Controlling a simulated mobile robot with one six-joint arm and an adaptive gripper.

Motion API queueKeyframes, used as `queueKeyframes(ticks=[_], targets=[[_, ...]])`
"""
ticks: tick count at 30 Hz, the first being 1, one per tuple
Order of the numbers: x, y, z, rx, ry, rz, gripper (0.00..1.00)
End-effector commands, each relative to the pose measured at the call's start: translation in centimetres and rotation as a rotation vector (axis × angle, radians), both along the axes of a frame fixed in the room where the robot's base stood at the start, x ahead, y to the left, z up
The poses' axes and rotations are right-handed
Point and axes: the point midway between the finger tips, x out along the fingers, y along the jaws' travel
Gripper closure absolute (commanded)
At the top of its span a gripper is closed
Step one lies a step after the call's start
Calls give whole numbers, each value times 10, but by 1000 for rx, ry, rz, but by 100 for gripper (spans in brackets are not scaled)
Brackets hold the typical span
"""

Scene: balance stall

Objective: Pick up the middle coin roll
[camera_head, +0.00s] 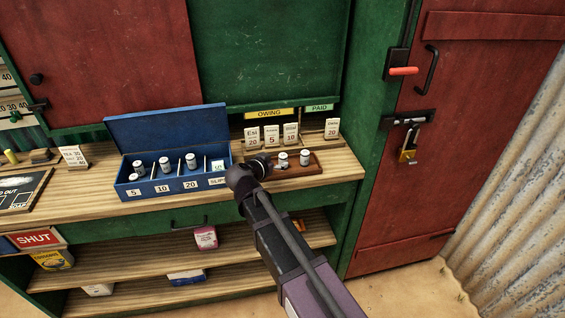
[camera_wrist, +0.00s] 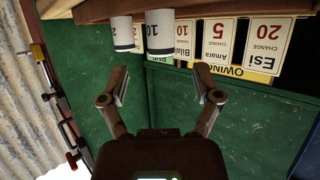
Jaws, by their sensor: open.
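Two white coin rolls with dark tops stand on a small brown wooden tray (camera_head: 312,169) on the counter, a left one (camera_head: 283,160) and a right one (camera_head: 304,158). My gripper (camera_head: 262,163) is at the tray's left side and hides that part of it, so I cannot tell whether another roll stands there. In the upside-down wrist view, my gripper (camera_wrist: 160,98) is open and empty. A roll marked 10 (camera_wrist: 160,36) is centred ahead of its fingers, apart from them. The other roll (camera_wrist: 123,34) is to its left.
A blue open box (camera_head: 175,187) with several coin rolls in compartments marked 5, 10 and 20 stands to the left. Upright name cards (camera_head: 271,139) stand close behind the tray, under the OWING label (camera_head: 268,114). A red door (camera_head: 460,150) is at the right.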

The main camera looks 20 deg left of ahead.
Motion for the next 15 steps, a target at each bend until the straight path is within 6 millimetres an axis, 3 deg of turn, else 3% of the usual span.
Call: queueKeyframes(ticks=[9, 15], targets=[[33, -4, -14, 0, 0, -2, 18], [44, -7, -18, 0, 0, -1, 18]])
